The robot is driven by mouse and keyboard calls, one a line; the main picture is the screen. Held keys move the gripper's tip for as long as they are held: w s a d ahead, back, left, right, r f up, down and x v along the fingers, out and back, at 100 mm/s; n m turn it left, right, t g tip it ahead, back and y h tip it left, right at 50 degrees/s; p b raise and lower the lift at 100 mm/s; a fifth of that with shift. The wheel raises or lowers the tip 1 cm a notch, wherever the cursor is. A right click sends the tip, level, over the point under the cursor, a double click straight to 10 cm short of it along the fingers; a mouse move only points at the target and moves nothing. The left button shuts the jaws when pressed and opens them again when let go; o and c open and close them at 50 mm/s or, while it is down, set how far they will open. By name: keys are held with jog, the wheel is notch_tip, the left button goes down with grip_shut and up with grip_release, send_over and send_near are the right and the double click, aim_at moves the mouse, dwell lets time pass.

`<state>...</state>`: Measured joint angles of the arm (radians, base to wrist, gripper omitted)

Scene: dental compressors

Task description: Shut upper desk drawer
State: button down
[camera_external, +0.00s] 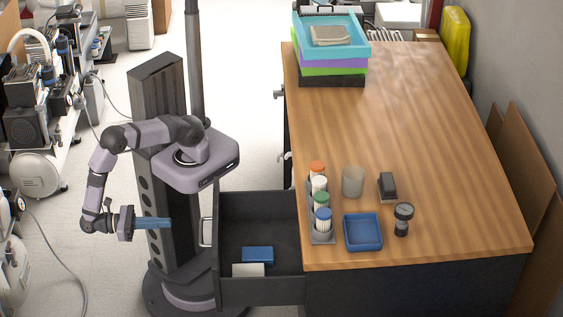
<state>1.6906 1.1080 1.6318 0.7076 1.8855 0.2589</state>
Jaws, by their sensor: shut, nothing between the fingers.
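The upper desk drawer (262,208) is pulled out from the left side of the wooden desk (400,110), near its front end. Its pale handle (206,231) is on the drawer's left face. Inside lie a blue box (258,254) and a white block (248,270). My gripper (168,223) has blue fingers that are shut and empty. It points right toward the drawer front, to the left of the handle, with a visible gap between them. Its exact height and depth against the handle are hard to tell.
On the desk stand a rack of capped bottles (320,236), a grey cup (352,181), a black stapler-like item (387,187), a blue tray (362,246) and a flashlight (402,218). Stacked coloured trays (331,60) sit at the back. Compressors (35,150) line the left.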

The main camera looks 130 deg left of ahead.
jog(key=p+x, duration=0.1)
jog(key=x, duration=1.3)
jog(key=p+x, duration=0.4)
jog(key=x, duration=2.2)
jog(key=shift+w+a+f, duration=0.2)
jog(key=shift+a, duration=0.05)
jog(key=shift+w+r, duration=0.1)
jog(key=shift+r, duration=0.2)
jog(key=shift+d, duration=0.1)
jog(key=shift+s+d, duration=0.3)
jog(key=shift+d, duration=0.05)
send_over(244, 237)
jog(key=shift+a+f+b, duration=0.1)
jog(key=shift+f+b, duration=0.2)
